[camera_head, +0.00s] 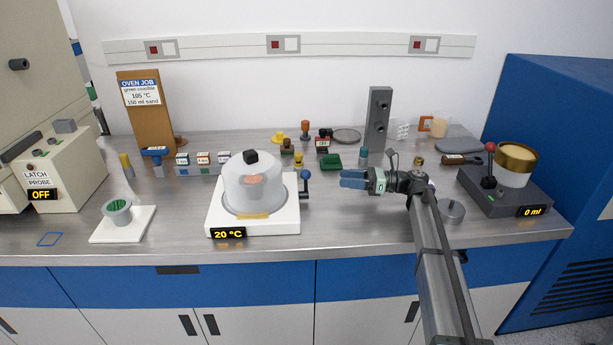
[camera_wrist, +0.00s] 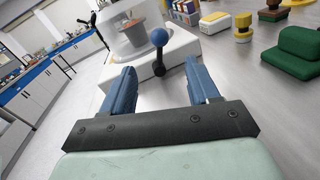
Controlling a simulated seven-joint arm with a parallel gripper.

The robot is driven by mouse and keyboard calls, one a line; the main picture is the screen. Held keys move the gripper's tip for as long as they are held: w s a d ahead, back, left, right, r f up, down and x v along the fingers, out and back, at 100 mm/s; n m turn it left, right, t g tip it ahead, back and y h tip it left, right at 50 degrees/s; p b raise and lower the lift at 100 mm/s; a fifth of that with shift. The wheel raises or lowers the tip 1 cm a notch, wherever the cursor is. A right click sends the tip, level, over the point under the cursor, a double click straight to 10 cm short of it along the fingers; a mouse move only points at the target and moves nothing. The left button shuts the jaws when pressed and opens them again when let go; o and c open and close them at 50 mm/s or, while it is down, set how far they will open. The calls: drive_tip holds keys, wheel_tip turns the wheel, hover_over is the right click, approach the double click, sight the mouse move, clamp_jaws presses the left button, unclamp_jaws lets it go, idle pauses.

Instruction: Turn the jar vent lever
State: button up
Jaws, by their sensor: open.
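The jar vent lever (camera_head: 305,181) has a blue ball on a dark stem and stands at the right side of the white jar base (camera_head: 283,225). A clear bell jar (camera_head: 252,184) with a black knob sits on that base, with an orange-brown item inside. My gripper (camera_head: 342,179) is to the right of the lever, pointing left at it, open and empty. In the wrist view the lever's ball (camera_wrist: 159,37) is beyond and between my two blue fingers (camera_wrist: 158,82), apart from both. The stem (camera_wrist: 159,67) appears roughly upright there.
A green block (camera_head: 331,161) and a yellow-topped piece (camera_head: 298,160) stand behind the lever. A grey tower (camera_head: 378,118) stands behind my gripper. A dark device with a red-ball lever (camera_head: 490,147) is at right. The front counter strip is clear.

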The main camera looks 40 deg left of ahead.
sight(307, 173)
drive_tip(key=x, duration=1.3)
drive_tip(key=shift+c, duration=0.4)
clamp_jaws()
